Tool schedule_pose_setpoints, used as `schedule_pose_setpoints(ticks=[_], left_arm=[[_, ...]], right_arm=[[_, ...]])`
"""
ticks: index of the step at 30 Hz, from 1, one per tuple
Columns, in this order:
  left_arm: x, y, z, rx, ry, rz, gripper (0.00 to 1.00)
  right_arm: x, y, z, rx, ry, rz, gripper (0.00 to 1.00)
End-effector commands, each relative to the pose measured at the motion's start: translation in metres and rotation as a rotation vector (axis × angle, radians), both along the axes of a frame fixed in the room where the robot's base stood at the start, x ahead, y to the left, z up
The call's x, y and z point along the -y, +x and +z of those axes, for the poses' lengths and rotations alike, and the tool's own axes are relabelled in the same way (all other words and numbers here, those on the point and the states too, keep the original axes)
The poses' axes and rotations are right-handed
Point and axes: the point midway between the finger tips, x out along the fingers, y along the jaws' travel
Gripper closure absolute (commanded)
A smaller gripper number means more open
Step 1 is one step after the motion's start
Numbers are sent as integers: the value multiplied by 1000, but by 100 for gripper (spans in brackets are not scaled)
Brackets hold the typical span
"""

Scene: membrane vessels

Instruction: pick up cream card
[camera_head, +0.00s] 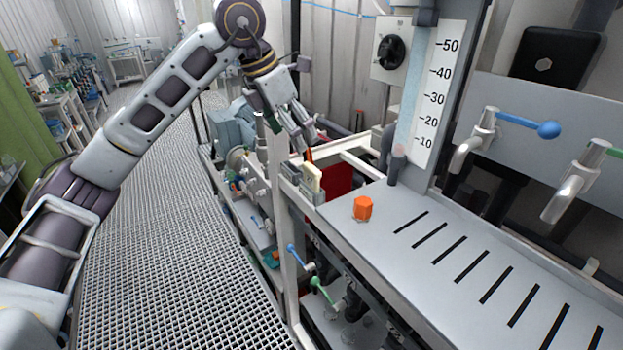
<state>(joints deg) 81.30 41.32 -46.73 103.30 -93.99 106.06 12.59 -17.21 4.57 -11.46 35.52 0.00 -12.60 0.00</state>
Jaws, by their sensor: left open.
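The cream card (312,178) stands upright in a grey holder (313,195) at the left end of the grey bench. An orange-red card (309,155) shows just behind it. My left gripper (307,138) is open above and a little behind the cream card, with its fingers pointing down. Its fingertips are close to the top of the orange-red card; I cannot tell whether they touch it. The gripper looks empty and apart from the cream card. My right gripper is not in view.
An orange hexagonal block (362,208) sits on the slotted grey bench (400,215). A scale column (424,100) rises behind it. Taps with a blue handle (527,124) and a green handle (590,158) are at the right. A grating floor (170,230) lies at the left.

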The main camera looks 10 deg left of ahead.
Motion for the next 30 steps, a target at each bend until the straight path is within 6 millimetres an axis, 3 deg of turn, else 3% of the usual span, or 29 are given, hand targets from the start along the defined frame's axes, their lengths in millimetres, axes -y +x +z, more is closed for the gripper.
schedule_pose_setpoints(ticks=[15,30], left_arm=[[17,16,-57,-1,0,0,18],[19,17,-62,-1,0,-1,18]], right_arm=[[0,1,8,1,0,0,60],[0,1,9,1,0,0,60]])
